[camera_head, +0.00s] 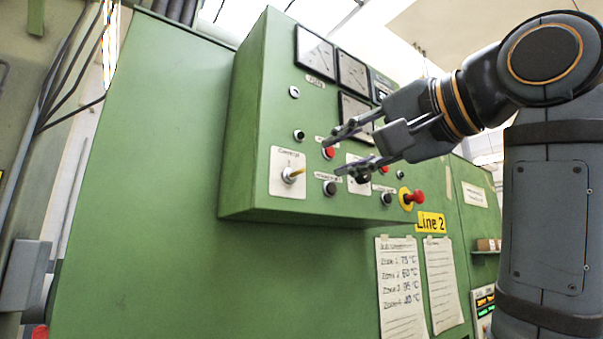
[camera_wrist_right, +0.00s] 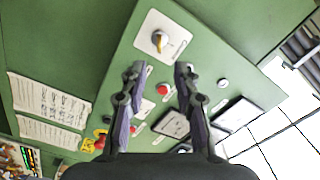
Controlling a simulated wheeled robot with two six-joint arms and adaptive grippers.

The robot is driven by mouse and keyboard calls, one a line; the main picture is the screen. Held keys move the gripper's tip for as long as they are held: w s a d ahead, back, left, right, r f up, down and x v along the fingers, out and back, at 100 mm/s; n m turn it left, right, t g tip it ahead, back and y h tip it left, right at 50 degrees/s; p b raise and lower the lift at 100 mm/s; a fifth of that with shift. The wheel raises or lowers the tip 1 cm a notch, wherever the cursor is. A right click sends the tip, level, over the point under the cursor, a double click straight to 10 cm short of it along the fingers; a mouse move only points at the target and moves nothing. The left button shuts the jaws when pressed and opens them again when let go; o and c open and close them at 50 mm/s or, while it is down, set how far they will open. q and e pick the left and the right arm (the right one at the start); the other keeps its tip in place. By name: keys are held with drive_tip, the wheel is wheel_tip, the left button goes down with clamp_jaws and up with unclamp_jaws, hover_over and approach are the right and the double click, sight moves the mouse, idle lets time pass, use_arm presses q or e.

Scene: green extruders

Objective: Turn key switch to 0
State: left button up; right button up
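A switch with a yellow key-like handle (camera_head: 293,174) sits on a white plate at the lower left of the green control box. The handle points up and to the right in the head view. The switch also shows in the right wrist view (camera_wrist_right: 159,42), just beyond and between the fingertips. The plate's markings are too small to read surely. My right gripper (camera_head: 331,158) is open and empty, in front of the box and to the right of the switch in the head view. Its two fingers (camera_wrist_right: 160,72) are apart and not touching the handle. My left gripper is not in view.
Red buttons (camera_head: 329,153), black knobs (camera_head: 330,188) and gauges (camera_head: 316,52) crowd the box face. A second white plate is partly hidden behind my right gripper. A red emergency stop (camera_head: 419,197) projects at the lower right. Paper sheets (camera_head: 400,285) hang below.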

sight(303, 170)
drive_tip(key=p+x, duration=0.4)
drive_tip(key=x, duration=0.6)
drive_tip(key=shift+w+a+r+p, duration=0.1)
drive_tip(key=shift+w+p, duration=0.05)
drive_tip(key=shift+p, duration=0.25)
drive_tip(key=shift+w, duration=0.25)
drive_tip(key=shift+s, duration=0.1)
clamp_jaws()
